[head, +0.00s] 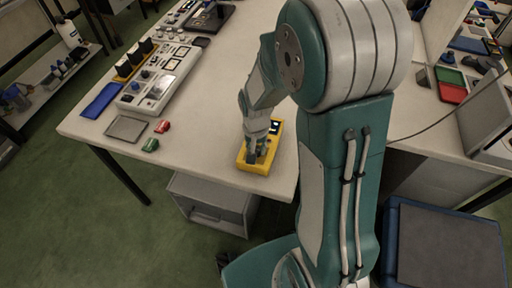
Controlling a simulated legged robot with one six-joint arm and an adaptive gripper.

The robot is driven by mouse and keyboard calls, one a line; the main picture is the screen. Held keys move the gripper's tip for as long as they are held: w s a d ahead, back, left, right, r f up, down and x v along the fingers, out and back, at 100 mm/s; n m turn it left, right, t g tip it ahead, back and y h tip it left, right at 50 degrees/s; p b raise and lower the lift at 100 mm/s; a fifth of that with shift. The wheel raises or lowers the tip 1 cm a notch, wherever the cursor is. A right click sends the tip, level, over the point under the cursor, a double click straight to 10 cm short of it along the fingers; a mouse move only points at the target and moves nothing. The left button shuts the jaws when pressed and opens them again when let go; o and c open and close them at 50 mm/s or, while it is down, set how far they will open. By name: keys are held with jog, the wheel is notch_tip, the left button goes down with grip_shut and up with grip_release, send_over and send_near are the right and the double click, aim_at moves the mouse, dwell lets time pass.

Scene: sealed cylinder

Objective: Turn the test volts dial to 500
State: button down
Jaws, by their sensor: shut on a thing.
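A yellow tester (245,163) lies on the white table near its front right corner. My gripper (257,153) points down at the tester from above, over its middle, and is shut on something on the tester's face. The dial is hidden behind my gripper, so its pointer and its markings cannot be read. A small lit display (275,127) shows at the tester's far end, beside my gripper.
On the white table (205,105), a red clip (162,127), a green clip (150,145), a grey tray (126,127), a blue tray (101,101) and a light instrument panel (160,80) stand to the left. The tabletop left of the tester is clear. A drawer unit (212,207) stands below.

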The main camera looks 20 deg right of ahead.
jog(key=shift+m, duration=0.3)
jog(key=shift+c, duration=1.9)
grip_release()
jog(key=shift+a, duration=0.1)
notch_tip(320, 180, up, 12)
